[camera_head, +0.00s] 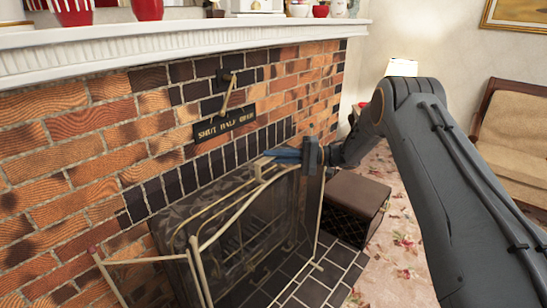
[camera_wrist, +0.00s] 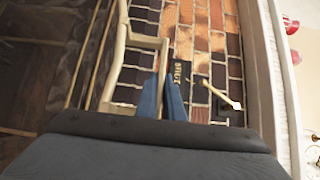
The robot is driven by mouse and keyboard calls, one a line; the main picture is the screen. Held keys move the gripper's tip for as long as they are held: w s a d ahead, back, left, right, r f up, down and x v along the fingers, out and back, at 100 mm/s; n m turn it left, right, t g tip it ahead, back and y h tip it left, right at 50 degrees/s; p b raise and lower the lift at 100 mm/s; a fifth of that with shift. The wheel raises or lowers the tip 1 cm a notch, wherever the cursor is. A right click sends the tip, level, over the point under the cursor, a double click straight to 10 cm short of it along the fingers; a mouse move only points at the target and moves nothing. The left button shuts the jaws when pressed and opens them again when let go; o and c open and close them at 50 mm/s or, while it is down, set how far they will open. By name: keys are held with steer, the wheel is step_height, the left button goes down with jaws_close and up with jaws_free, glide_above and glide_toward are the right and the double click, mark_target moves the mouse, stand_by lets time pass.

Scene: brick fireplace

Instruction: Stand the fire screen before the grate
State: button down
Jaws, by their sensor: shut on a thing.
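The fire screen (camera_head: 222,228) is a brass-coloured frame with see-through dark mesh and side panels angled outward. It stands upright, or nearly so, in front of the fireplace opening; I cannot tell whether its feet touch the floor. My gripper (camera_head: 270,156) has blue fingers shut on the cream handle at the screen's top. In the wrist view the blue fingers (camera_wrist: 163,90) meet the pale handle bar of the fire screen (camera_wrist: 145,42). The grate is not clearly distinguishable behind the mesh and frame.
A brown box stool (camera_head: 357,194) stands right of the hearth. Dark hearth tiles (camera_head: 338,260) lie in front, with flowered carpet (camera_head: 395,255) beyond. The white mantel (camera_head: 170,42) overhangs above.

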steer(key=shift+r, duration=0.2)
steer(key=c, duration=1.8)
jaws_free()
steer(key=o, duration=0.3)
steer(key=shift+f, duration=0.25)
steer(key=shift+d, duration=0.1)
steer(key=shift+w+d+b, duration=0.15)
steer(key=shift+d+b, duration=0.3)
steer(key=shift+d, duration=1.35)
steer(key=shift+w+d+b, duration=0.2)
steer(key=shift+d+b, duration=0.3)
steer(key=shift+d, duration=1.3)
steer(key=shift+w+d+b, duration=0.15)
steer(key=shift+d+b, duration=0.3)
steer(key=shift+d, duration=1.35)
steer(key=shift+r, duration=0.1)
